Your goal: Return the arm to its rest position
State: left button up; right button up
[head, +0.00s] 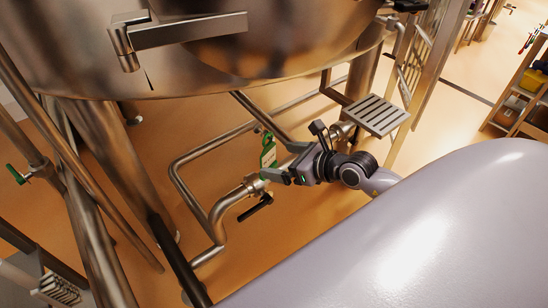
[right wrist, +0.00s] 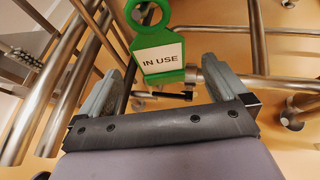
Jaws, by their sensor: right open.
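My right gripper (head: 281,164) is open near the pipework under the large steel vessel. A green tag (head: 268,152) hangs by the pipe just beyond its fingers. In the right wrist view the tag (right wrist: 160,55) shows a white label reading "IN USE" and a green ring at its top. It appears between the two spread fingers, with visible gaps on both sides. My right forearm is partly hidden behind the large pale grey surface at lower right. My left gripper is not in view.
The steel vessel (head: 190,60) overhangs the pipes. A valve with a black handle (head: 255,207) sits just below my gripper. A slotted step (head: 377,115) is close on the right. Thick steel legs (head: 115,150) stand left. A shelf rack (head: 520,100) stands far right.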

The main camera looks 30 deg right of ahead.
jog(key=shift+v, duration=1.05)
jog(key=s+a+m+t+y, duration=0.2)
jog(key=s+a+m+t, duration=0.15)
jog(key=a+m, duration=0.6)
jog(key=s+f+m+g+h, duration=0.1)
jog(key=s+f+m, duration=0.2)
jog(key=m, duration=0.6)
jog(key=s+a+f+m+g+h, duration=0.1)
jog(key=s+f+m, duration=0.3)
jog(key=m, duration=0.5)
jog(key=s+a+f+m+g+h+p, duration=0.1)
jog(key=s+f+m+g+h, duration=0.1)
jog(key=m, duration=0.8)
notch_tip(320, 180, down, 4)
jog(key=s+g, duration=0.1)
jog(key=s, duration=0.1)
jog(key=shift+s, duration=0.25)
jog(key=shift+r, duration=0.15)
